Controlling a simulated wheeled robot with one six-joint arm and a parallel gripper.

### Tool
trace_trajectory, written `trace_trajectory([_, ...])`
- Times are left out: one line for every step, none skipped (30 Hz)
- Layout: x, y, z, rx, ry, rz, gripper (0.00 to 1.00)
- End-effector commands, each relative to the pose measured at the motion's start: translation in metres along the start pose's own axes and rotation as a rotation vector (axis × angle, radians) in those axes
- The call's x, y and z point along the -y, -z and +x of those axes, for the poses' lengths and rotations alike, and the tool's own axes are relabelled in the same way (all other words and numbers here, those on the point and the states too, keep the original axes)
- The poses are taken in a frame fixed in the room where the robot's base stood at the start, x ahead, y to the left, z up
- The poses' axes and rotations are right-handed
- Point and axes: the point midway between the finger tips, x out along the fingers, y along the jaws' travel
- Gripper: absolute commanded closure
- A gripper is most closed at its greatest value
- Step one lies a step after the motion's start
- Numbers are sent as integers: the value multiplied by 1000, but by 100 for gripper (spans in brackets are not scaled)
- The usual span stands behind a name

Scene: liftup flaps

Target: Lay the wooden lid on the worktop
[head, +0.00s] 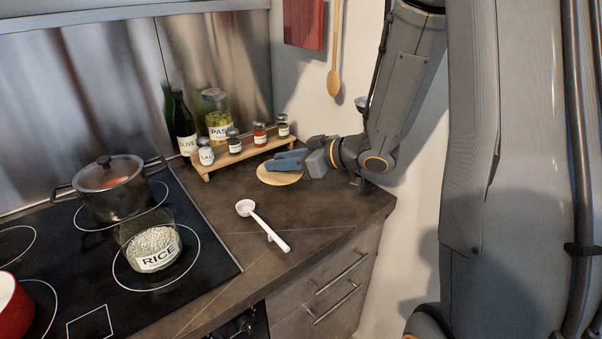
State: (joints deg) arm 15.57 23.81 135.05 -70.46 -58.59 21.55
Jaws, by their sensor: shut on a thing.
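The round wooden lid (277,178) is a flat, pale disc at the right end of the worktop (215,190), in front of the spice rack. My gripper (281,164) reaches in from the right and is shut on the lid, with its blue-grey fingers over the lid's back part. The fingers hide part of the lid. I cannot tell whether the lid touches the worktop or hangs just above it.
A wooden rack (236,155) with small jars stands close behind the lid. A white spoon (262,224) lies in front. The glass rice jar (152,246) and a lidded pot (110,188) stand on the hob at left. The worktop between spoon and rack is clear.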

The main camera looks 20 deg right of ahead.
Motion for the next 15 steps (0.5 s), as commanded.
trace_trajectory([-12,-1,-6,0,-5,3,100])
trace_trajectory([-19,-2,-8,0,-4,2,100])
trace_trajectory([-26,-4,-11,0,-4,2,100])
trace_trajectory([-32,-4,-14,-1,-4,1,100])
trace_trajectory([-38,-5,-15,-1,-3,2,100])
trace_trajectory([-46,-6,-18,-1,-3,2,100])
trace_trajectory([-51,-7,-20,-1,-4,2,100])
trace_trajectory([-56,-8,-23,0,-3,2,100])
trace_trajectory([-53,-17,-17,2,2,6,100])
trace_trajectory([-52,-22,-15,2,2,5,100])
trace_trajectory([-52,-26,-13,2,2,6,100])
trace_trajectory([-52,-30,-11,1,2,4,100])
trace_trajectory([-52,-33,-10,1,2,3,100])
trace_trajectory([-52,-35,-9,0,2,3,100])
trace_trajectory([-52,-37,-8,0,1,3,100])
